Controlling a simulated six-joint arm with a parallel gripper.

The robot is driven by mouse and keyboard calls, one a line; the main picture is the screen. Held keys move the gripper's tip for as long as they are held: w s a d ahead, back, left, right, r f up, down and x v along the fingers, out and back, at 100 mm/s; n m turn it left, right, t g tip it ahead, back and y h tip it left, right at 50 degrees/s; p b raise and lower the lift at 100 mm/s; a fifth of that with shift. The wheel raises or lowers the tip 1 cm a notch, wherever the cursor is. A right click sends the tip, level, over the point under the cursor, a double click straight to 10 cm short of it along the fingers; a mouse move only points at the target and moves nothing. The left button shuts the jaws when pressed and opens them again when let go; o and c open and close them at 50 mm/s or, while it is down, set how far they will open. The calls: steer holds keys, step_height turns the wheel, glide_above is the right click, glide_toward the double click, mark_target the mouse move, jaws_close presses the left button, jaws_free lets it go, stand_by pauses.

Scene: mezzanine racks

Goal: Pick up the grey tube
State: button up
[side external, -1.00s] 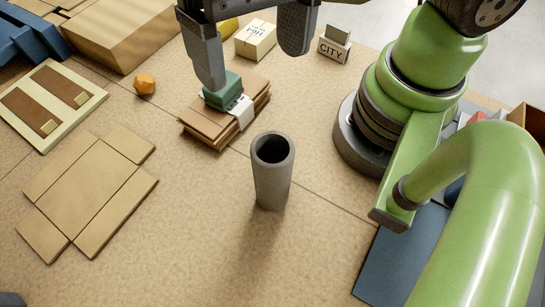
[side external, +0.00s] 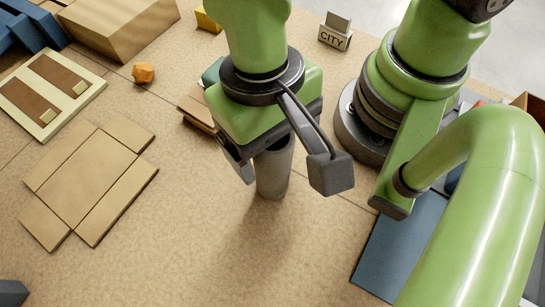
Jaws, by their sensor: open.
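The grey tube (side external: 272,176) stands upright on the tan floor-like surface in the middle of the view. My gripper (side external: 285,177) is above and around its upper part, pointing down. One finger is on the left of the tube and the other on the right, nearer the camera. The gripper is open, with the right finger clearly apart from the tube in the picture. The tube's top rim is hidden behind the gripper body.
Brown cardboard sheets with a green block (side external: 212,73) on top lie behind my gripper, mostly hidden. Flat cardboard (side external: 88,183), a framed panel (side external: 45,95) and an orange lump (side external: 144,73) lie left. A CITY block (side external: 335,32) stands behind. The front middle is clear.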

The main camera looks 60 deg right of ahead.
steer(key=shift+f, duration=0.45)
steer(key=c, duration=1.2)
steer(key=shift+r, duration=0.1)
